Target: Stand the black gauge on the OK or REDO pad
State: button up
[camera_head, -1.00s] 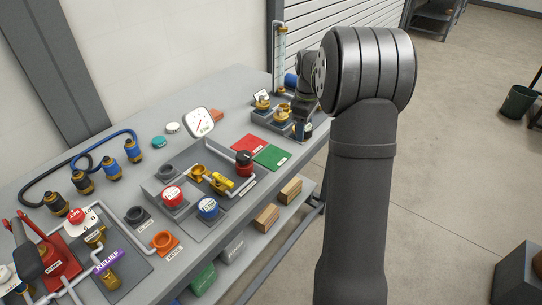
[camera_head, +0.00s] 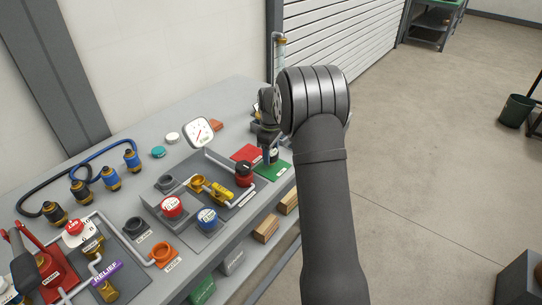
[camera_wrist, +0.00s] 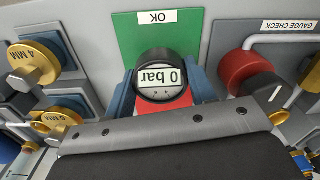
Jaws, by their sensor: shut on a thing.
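The black gauge (camera_wrist: 158,74), with a round face reading "0 bar", is between the blue fingers of my gripper (camera_wrist: 162,88), which is shut on it. In the wrist view it lies over the border of the green OK pad (camera_wrist: 187,36) and the red pad (camera_wrist: 165,104). In the head view my gripper (camera_head: 268,139) points down beside the green pad (camera_head: 276,172), with the red pad (camera_head: 244,152) just left. The gauge's base is hidden, so I cannot tell whether it touches a pad. The red pad's label is unreadable.
A red-topped gauge check fitting (camera_wrist: 248,72) stands close on one side in the wrist view, with a white pipe.

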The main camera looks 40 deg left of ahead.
aim_at(271, 152)
jog(key=shift+f, duration=0.7)
jog(key=shift+f, duration=0.1)
jog(key=o, duration=1.2)
jog(key=shift+c, duration=0.2)
notch_tip(271, 152, up, 12)
notch_tip(271, 152, down, 12)
jog(key=shift+r, duration=2.05)
